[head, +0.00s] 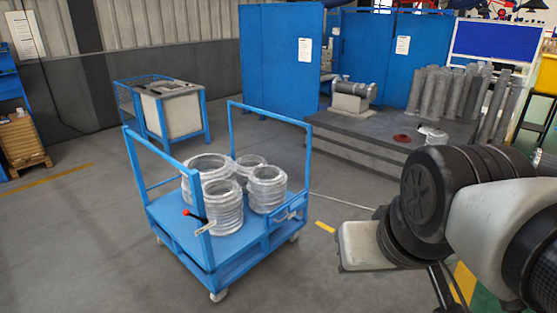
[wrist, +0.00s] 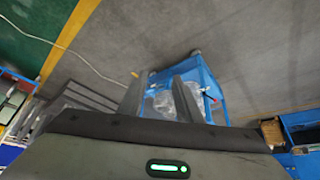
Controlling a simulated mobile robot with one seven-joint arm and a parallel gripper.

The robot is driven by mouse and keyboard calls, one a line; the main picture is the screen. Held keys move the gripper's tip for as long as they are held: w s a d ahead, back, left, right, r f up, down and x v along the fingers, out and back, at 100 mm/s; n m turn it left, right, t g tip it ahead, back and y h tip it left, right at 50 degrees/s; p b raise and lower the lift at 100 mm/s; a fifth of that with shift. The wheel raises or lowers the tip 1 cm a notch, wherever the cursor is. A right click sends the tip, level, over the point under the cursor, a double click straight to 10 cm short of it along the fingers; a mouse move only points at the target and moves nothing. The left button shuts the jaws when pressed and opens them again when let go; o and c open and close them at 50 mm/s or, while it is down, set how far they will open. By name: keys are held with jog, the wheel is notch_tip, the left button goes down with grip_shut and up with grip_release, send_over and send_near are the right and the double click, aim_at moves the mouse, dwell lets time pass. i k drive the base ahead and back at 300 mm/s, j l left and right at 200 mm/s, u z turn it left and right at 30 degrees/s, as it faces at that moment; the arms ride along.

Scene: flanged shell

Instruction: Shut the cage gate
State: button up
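No part is clearly recognisable as a cage gate. A blue-framed cage (head: 204,120) with mesh on its left side (head: 127,98) stands at the back left, around a pale bin (head: 181,112); I cannot tell whether that mesh side is a gate. Tall blue panels (head: 281,60) stand at the back. A blue cart (head: 185,243) with upright hoops stands in front, also seen in the wrist view (wrist: 206,80). My gripper (wrist: 157,77) shows two spread fingers with nothing held, the cart beyond them. In the head view my arm is at the right; its fingers are not visible.
Several wrapped coils (head: 224,205) sit on the cart, near a red-tipped lever (head: 190,213). A stepped grey platform (head: 355,150) bears a machine (head: 352,95) and several grey posts (head: 440,95). The floor left of the cart is clear.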

aim_at(292, 209)
jog(key=i+l, duration=0.25)
jog(key=i, duration=0.9)
jog(key=i+l+z, duration=0.15)
jog(key=i, duration=1)
jog(key=i+l, duration=0.2)
jog(key=i, duration=0.95)
jog(key=l+z, duration=0.05)
